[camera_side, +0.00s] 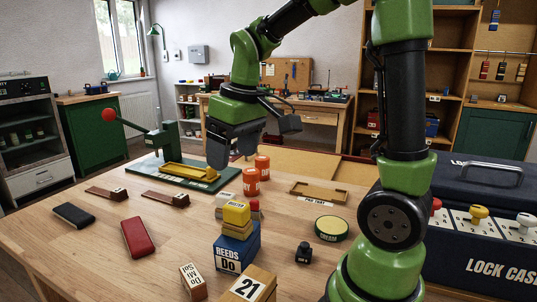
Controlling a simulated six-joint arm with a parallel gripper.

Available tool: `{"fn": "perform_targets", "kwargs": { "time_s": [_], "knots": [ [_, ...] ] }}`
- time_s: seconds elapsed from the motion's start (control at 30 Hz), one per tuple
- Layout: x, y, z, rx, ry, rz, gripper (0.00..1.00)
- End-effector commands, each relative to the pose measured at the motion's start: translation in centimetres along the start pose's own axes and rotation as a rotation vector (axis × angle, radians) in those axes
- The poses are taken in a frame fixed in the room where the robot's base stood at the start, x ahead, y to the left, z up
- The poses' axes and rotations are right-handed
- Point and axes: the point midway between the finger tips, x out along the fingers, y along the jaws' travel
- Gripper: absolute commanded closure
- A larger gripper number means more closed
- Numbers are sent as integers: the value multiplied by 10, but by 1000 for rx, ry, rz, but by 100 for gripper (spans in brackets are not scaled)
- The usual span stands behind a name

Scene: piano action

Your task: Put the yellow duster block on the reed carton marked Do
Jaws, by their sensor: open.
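The yellow duster block (236,212) sits at the top of a stack near the front middle of the table. The blue reed carton marked Do (237,254) is the bottom of that stack. A wood-coloured layer with a blue band (237,231) shows between the two; I cannot tell whether it is a separate block. My gripper (232,155) is open and empty, pointing down above and behind the stack, apart from it. A pale block (224,200) and something with a red top (254,207) stand behind the stack, partly hidden.
Orange tins (251,182), a green round tin (331,229), a dark bottle (304,253) and a red case (138,237) lie around. The lock case (480,262) is at right.

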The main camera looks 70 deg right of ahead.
Motion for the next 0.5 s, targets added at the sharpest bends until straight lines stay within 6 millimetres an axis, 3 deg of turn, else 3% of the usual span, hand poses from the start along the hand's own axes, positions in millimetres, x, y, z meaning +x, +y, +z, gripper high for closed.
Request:
{"fn": "perform_targets", "kwargs": {
  "time_s": [0.03, 0.2, 0.33, 0.5],
  "knots": [
    [-17, -13, 13, 22, 63, -17, 27],
    [-48, -44, 58, 125, 222, -107, 27],
    [-58, -58, 87, 188, 307, -183, 27],
    [-60, -64, 107, 236, 359, -245, 27]
  ]
}}
